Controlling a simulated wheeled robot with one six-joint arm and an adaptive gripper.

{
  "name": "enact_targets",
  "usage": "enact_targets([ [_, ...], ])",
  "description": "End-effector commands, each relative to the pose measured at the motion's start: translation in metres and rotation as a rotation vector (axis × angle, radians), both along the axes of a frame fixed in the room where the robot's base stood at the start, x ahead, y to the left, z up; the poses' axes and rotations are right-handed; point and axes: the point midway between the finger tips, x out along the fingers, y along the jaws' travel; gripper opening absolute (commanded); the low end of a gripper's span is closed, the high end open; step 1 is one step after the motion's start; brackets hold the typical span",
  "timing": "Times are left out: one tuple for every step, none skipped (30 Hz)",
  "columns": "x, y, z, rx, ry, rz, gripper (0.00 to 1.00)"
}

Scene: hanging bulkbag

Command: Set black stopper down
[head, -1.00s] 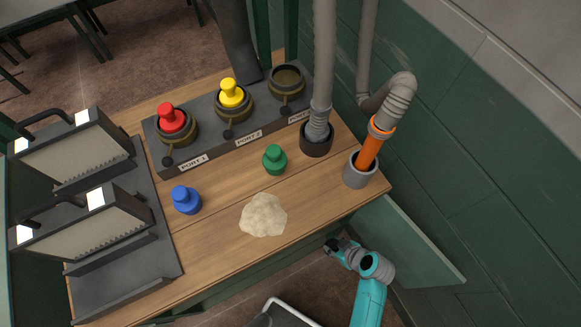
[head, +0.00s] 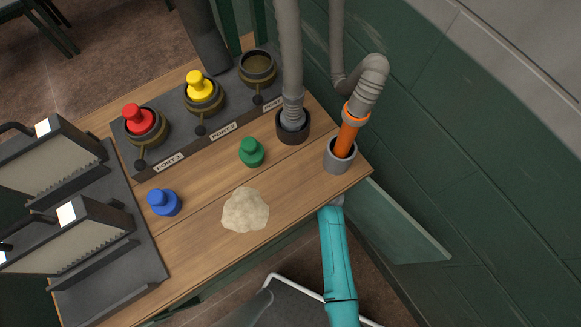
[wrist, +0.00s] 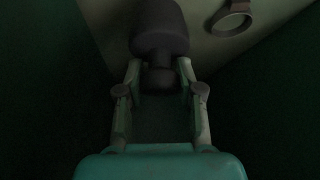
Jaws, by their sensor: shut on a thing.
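The black stopper (wrist: 160,35) shows dark and close in the wrist view. My gripper (wrist: 159,78) is shut on its narrower neck, with one finger on each side. The stopper's wide part points away from the palm, over or near a pale panel; I cannot tell whether they touch. In the head view my teal arm reaches up to the table's front right edge, and the gripper and stopper are hidden there.
A ring (wrist: 232,18) is on the pale panel. The wooden table (head: 290,190) holds a blue stopper (head: 164,202), a green stopper (head: 251,152) and a powder heap (head: 245,210). Red (head: 138,117) and yellow (head: 200,84) stoppers sit in ports; the third port (head: 257,68) is open. A flap (head: 395,225) juts out right.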

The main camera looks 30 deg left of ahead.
Motion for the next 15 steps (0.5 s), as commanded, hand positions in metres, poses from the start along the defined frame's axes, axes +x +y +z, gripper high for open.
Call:
enact_targets([
  [0.003,0.01,0.0,0.0,0.0,0.004,0.0],
  [0.005,0.014,0.001,0.001,0.0,0.003,0.0],
  [0.006,0.018,0.0,0.0,0.001,0.003,0.0],
  [0.007,0.021,0.0,0.0,0.001,0.002,0.0],
  [0.007,0.023,0.0,0.0,0.0,0.001,0.0],
  [0.008,0.025,0.0,0.0,0.001,0.001,0.0],
  [0.009,0.025,-0.001,0.0,0.001,0.001,0.0],
  [0.009,0.026,-0.002,0.0,0.001,0.0,0.0],
  [0.009,0.026,-0.006,0.0,0.002,0.0,0.0],
  [0.009,0.026,-0.009,-0.001,0.003,-0.001,0.0],
  [0.009,0.026,-0.013,-0.001,0.003,-0.001,0.0],
  [0.009,0.026,-0.019,-0.001,0.003,0.0,0.0],
  [0.008,0.026,-0.023,-0.002,0.003,0.0,0.0],
  [0.009,0.026,-0.026,-0.001,0.003,-0.001,0.0],
  [0.009,0.025,-0.03,-0.001,0.002,-0.001,0.0],
])
